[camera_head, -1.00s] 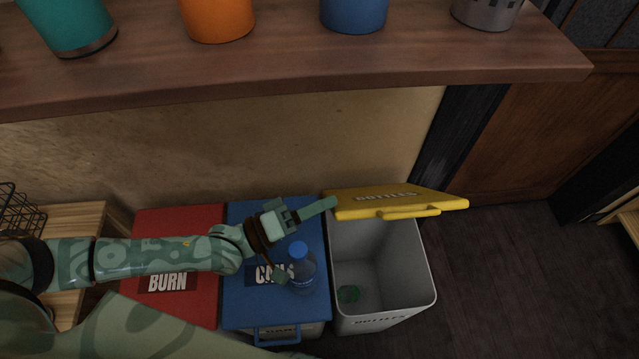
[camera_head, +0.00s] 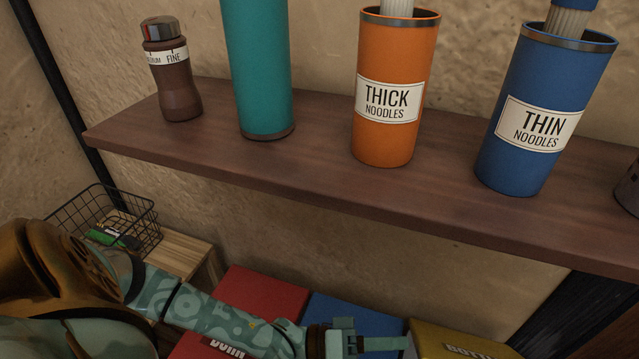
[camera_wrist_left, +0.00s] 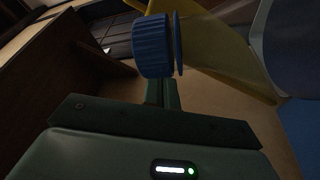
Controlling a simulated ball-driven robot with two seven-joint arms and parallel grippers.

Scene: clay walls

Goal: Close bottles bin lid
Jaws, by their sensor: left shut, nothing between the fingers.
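The yellow bottles bin lid (camera_head: 450,343) shows at the bottom right of the head view, its label partly cut off by the frame edge. How far it stands open cannot be told. The lid's yellow (camera_wrist_left: 215,42) also shows in the left wrist view. My left gripper (camera_head: 402,343) is shut and empty, its fingertips at the lid's left edge; contact cannot be told. The wrist view shows its fingers (camera_wrist_left: 162,93) just below a blue bottle cap (camera_wrist_left: 152,46), with part of a clear bluish bottle (camera_wrist_left: 295,45) at the right. The bin's body is hidden. My right gripper is out of view.
A blue lid (camera_head: 345,312) and a red lid (camera_head: 262,292) lie left of the yellow one. A wooden shelf (camera_head: 320,190) overhangs behind, carrying an orange canister (camera_head: 393,130), a blue canister (camera_head: 535,120), a teal cylinder (camera_head: 260,70) and a brown grinder (camera_head: 172,85). A wire basket (camera_head: 100,222) stands left.

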